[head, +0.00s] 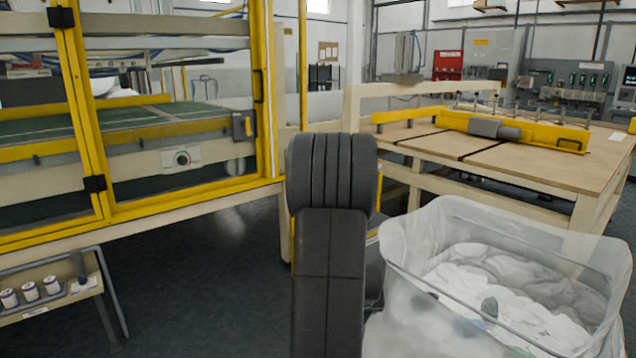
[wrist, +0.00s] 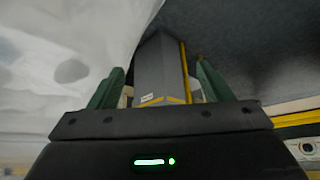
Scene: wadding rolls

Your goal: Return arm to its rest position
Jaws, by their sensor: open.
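My gripper (wrist: 160,68) shows in the wrist view with its two green fingers apart. No held object shows between them. A grey block-like shape with yellow edges (wrist: 158,70) appears beyond the fingers, and I cannot tell what it is. In the head view my dark arm stands upright in the middle, and the gripper itself is hidden there.
A translucent bin (head: 416,238) holding white wadding (head: 500,290) stands close at the right of my arm. A wooden-topped table (head: 520,160) is behind it. A yellow-framed machine (head: 200,200) fills the left. Dark floor (head: 190,290) is clear between the machine and my arm.

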